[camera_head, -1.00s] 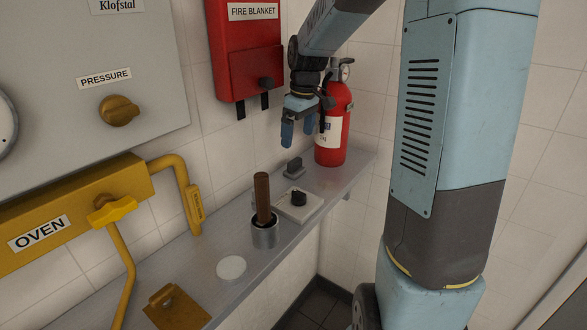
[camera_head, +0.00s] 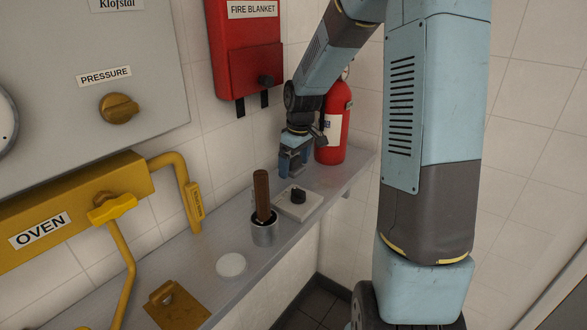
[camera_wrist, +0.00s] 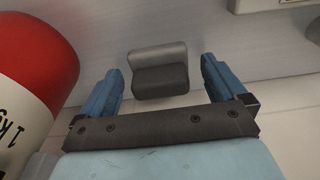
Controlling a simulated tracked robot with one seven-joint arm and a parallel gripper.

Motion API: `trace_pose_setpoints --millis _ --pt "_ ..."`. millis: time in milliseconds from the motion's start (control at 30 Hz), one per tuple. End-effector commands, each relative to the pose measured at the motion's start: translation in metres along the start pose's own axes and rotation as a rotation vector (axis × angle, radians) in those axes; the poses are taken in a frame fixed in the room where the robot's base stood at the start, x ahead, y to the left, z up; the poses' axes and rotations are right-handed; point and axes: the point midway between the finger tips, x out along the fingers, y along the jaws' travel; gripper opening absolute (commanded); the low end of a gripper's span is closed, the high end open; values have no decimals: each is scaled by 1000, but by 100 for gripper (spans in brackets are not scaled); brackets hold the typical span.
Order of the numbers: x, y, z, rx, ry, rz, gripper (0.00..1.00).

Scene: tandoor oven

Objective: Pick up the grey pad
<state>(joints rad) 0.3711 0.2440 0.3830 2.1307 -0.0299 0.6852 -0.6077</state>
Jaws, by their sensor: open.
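The grey pad (camera_wrist: 158,72) is a small dark grey block with a handle-like upright part, on the metal shelf. In the wrist view it lies between and just beyond the two blue fingers, with a gap on each side. My gripper (camera_head: 293,167) is open and low over the shelf, in front of the fire extinguisher; it also shows in the wrist view (camera_wrist: 172,85). In the head view the gripper hides the pad.
A red fire extinguisher (camera_head: 334,140) stands close to the right of my gripper. A white plate with a black knob (camera_head: 298,197), a metal cup holding a brown rod (camera_head: 263,232) and a white disc (camera_head: 231,265) are on the shelf. The wall is close behind.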

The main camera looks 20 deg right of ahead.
Motion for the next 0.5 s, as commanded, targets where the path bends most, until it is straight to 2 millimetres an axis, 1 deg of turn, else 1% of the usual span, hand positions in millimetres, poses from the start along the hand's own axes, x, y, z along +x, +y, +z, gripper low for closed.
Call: trace_pose_setpoints --millis 233,500 --pt "1 0 0 0 0 0 97" --pt "1 0 0 0 0 0 71"
